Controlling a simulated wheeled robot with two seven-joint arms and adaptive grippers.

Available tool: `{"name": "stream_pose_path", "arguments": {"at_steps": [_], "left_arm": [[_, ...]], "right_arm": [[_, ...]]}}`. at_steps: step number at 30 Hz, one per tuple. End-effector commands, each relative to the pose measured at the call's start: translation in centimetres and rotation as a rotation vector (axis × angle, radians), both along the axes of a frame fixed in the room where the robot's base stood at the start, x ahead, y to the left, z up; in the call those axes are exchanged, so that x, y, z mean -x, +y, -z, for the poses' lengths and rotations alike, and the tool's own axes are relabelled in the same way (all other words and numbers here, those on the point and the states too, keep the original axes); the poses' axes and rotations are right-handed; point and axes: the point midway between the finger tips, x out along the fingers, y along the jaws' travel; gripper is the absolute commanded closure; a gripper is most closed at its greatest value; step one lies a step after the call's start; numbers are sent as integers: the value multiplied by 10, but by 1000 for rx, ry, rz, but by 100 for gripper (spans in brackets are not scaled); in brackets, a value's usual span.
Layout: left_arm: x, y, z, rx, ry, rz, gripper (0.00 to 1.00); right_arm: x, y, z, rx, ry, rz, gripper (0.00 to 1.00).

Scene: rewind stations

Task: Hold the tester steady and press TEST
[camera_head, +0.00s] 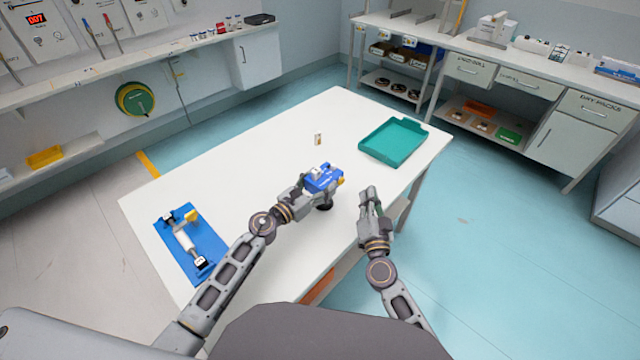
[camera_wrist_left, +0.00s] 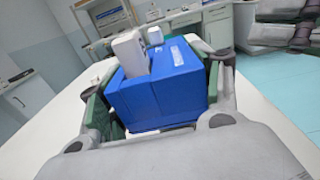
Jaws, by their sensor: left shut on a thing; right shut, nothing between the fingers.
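The tester is a blue box (camera_head: 323,177) with a pale top part and a yellow piece at its right end, near the middle of the white table. My left gripper (camera_head: 312,186) is shut on it from the left. The left wrist view shows the blue tester (camera_wrist_left: 165,85) between the green-padded fingers, with a white block on top. A TEST button cannot be made out. My right gripper (camera_head: 369,192) is shut and empty, apart from the tester to its right, near the table's front edge. It also shows at the upper right of the left wrist view (camera_wrist_left: 278,22).
A teal tray (camera_head: 420,130) lies at the table's far right. A small tag-like item (camera_head: 318,139) stands behind the tester. A blue fixture board (camera_head: 172,243) with a white roller lies at the left. The table between them is clear.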

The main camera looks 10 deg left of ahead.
Motion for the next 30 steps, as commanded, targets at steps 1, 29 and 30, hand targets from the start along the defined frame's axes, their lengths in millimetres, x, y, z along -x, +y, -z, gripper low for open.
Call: {"name": "stream_pose_path", "arguments": {"at_steps": [1, 29, 30], "left_arm": [[0, 0, 0, 0, 0, -1, 70], [2, 1, 0, 0, 0, 0, 11], [3, 2, 0, 0, 0, 0, 11]], "right_arm": [[0, 0, 0, 0, 0, 0, 100], [0, 0, 0, 0, 0, 0, 100], [0, 0, 0, 0, 0, 0, 100]]}}
